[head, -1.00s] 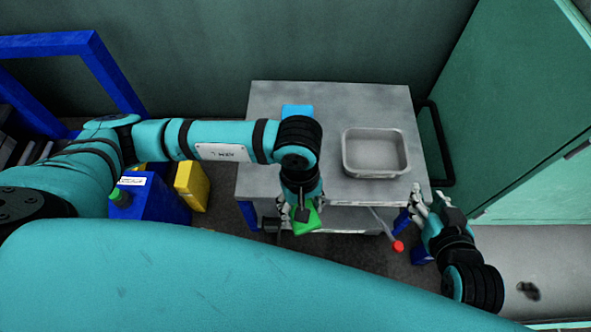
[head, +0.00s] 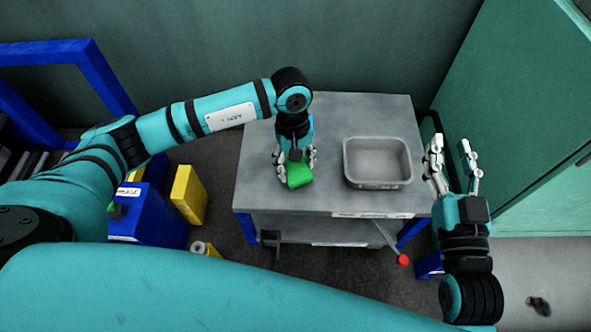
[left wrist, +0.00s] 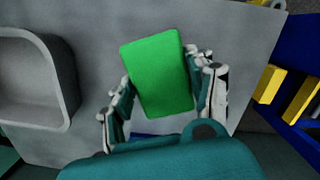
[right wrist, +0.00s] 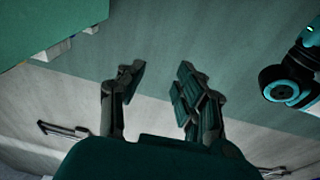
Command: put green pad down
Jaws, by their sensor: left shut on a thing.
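The green pad (head: 299,175) is between the fingers of my left gripper (head: 295,162), which is shut on it over the left part of the grey table top. In the left wrist view the pad (left wrist: 158,76) shows its broad green face, with the fingers of my left gripper (left wrist: 165,95) on both sides. I cannot tell whether the pad touches the table. My right gripper (head: 452,162) is open and empty, to the right of the table. In the right wrist view the fingers of my right gripper (right wrist: 155,85) stand apart with nothing between them.
A grey metal tray (head: 378,184) stands on the right part of the table (head: 330,112). A blue item shows partly behind my left gripper. A lever with a red knob (head: 402,260) sticks out below the table's front. Yellow (head: 189,194) and blue containers (head: 150,215) stand left.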

